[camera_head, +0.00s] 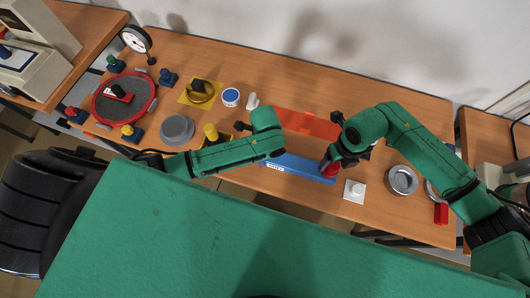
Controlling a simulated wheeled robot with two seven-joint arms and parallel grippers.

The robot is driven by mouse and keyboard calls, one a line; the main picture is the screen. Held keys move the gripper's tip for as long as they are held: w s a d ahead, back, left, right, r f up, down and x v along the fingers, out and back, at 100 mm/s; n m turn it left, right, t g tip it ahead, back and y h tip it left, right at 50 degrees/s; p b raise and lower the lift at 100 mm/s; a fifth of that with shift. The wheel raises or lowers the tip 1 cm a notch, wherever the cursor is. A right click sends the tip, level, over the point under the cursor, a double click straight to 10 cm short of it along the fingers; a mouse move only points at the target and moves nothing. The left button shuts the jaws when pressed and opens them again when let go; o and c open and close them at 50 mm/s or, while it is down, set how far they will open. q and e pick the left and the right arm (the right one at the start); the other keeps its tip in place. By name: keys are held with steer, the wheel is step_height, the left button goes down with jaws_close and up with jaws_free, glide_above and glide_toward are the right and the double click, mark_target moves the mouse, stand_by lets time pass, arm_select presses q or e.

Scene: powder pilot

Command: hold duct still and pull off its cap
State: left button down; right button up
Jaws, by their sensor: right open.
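I cannot pick out the duct for certain. A red piece (330,169), possibly its cap, shows at the right end of the blue tray (296,166). My right gripper (335,161) is open, pointing down right at the red piece; my arm hides much of it, and I cannot tell whether they touch. My left arm reaches in from the left over the middle of the table.
An orange-red tray (303,123) lies behind the blue one. A white block (354,190) and grey bowl (402,180) stand to the right.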

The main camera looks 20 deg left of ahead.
mark_target(334, 165)
jaws_close()
steer(key=shift+r, duration=1)
steer(key=shift+r, duration=2.25)
arm_select(q)
jaws_free()
step_height(334, 165, up, 12)
